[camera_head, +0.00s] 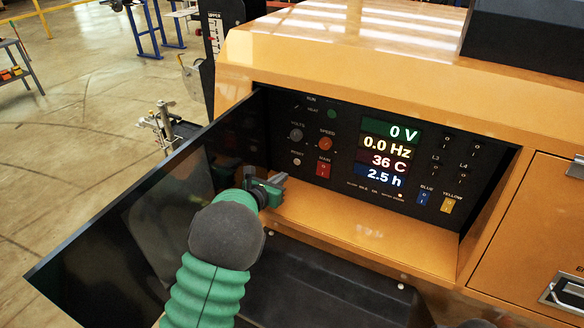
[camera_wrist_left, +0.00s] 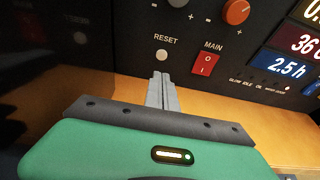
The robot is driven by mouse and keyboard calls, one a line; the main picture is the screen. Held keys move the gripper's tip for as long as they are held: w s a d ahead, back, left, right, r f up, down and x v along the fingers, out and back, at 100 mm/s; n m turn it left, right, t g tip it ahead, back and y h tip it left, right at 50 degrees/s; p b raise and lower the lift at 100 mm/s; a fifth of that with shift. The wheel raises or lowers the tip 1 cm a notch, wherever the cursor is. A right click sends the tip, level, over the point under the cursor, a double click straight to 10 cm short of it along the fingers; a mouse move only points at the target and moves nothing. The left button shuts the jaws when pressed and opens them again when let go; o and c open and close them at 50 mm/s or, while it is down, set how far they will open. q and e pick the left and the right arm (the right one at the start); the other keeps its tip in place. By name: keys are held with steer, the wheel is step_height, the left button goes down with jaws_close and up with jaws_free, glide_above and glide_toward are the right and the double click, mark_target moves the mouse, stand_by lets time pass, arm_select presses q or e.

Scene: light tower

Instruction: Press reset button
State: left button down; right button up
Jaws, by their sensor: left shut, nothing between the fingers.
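The reset button (camera_head: 297,161) is a small round pale button on the black control panel, at its lower left under a grey knob. In the left wrist view the reset button (camera_wrist_left: 161,55) sits just below the RESET label. My left gripper (camera_head: 280,178) is shut and empty, in front of the panel's lower left. In the left wrist view its fingertips (camera_wrist_left: 162,75) are just below the reset button in the picture. I cannot tell whether they touch the panel. My right gripper is not in view.
The red MAIN switch (camera_head: 323,170) is right of the button, and the orange SPEED knob (camera_head: 326,143) is above it. The open dark panel door (camera_head: 150,210) stands to the left. A lit display (camera_head: 389,155) and more switches are on the right. The orange ledge (camera_head: 350,225) below is clear.

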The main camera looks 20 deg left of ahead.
mark_target(296, 164)
arm_select(q)
steer(key=x, duration=0.5)
steer(key=r+x, duration=0.1)
steer(key=x, duration=0.1)
steer(key=shift+w+f, duration=0.1)
steer(key=shift+w, duration=0.35)
